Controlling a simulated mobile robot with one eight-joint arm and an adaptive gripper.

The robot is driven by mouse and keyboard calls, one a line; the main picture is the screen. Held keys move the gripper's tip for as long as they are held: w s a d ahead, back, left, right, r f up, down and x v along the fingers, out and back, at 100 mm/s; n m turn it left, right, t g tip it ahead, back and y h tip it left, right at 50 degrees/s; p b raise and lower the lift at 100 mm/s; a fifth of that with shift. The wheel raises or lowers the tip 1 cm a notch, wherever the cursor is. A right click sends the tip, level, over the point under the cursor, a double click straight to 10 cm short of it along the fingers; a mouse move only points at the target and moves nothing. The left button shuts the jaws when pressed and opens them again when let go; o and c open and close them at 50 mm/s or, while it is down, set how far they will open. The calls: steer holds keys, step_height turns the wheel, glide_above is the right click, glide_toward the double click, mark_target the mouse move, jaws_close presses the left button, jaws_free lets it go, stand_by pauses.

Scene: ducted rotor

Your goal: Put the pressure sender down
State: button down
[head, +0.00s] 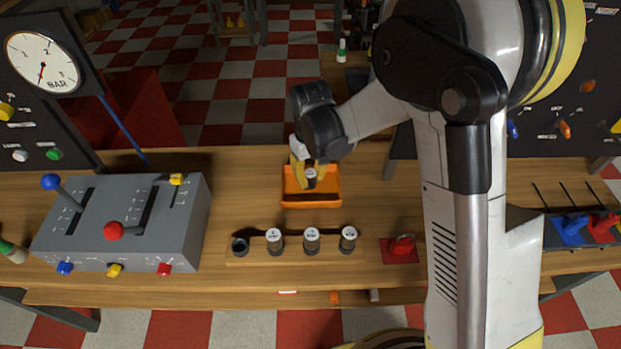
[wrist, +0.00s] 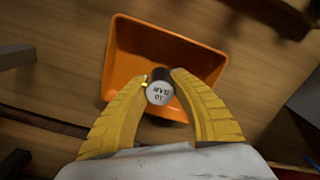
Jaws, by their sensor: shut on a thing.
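My gripper (wrist: 160,88) has yellow fingers and is shut on the pressure sender (wrist: 158,94), a small dark cylinder with a white lettered cap. In the head view the sender (head: 311,174) is at the orange tray (head: 312,203), between the fingertips. The tray also shows in the wrist view (wrist: 132,38), behind and below the sender. I cannot tell whether the sender touches the tray floor. In the head view a wooden rack (head: 293,254) in front of the tray holds three similar white-capped cylinders (head: 311,236) and has one empty dark socket (head: 240,245) at its left end.
A grey lever console (head: 185,215) stands on the bench to the left. A red switch (head: 401,246) on a red plate sits right of the rack. Bare wood (head: 245,185) lies left of the tray.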

mark_target(311, 173)
steer(key=shift+f, duration=0.15)
steer(key=c, duration=1.2)
jaws_free()
step_height(311, 173, up, 12)
steer(key=p, duration=0.4)
steer(key=s+d+r+m+t, duration=0.3)
steer(key=s+d+r, duration=0.55)
steer(key=r, duration=0.25)
steer(key=s+d+r+m+t, duration=0.1)
steer(key=s+d+m+t, duration=0.1)
steer(key=s+d+t, duration=0.2)
steer(key=s+d, duration=0.3)
steer(key=s, duration=0.2)
steer(key=shift+s+r+m, duration=0.15)
steer(key=shift+r+m, duration=0.1)
steer(key=shift+m, duration=0.05)
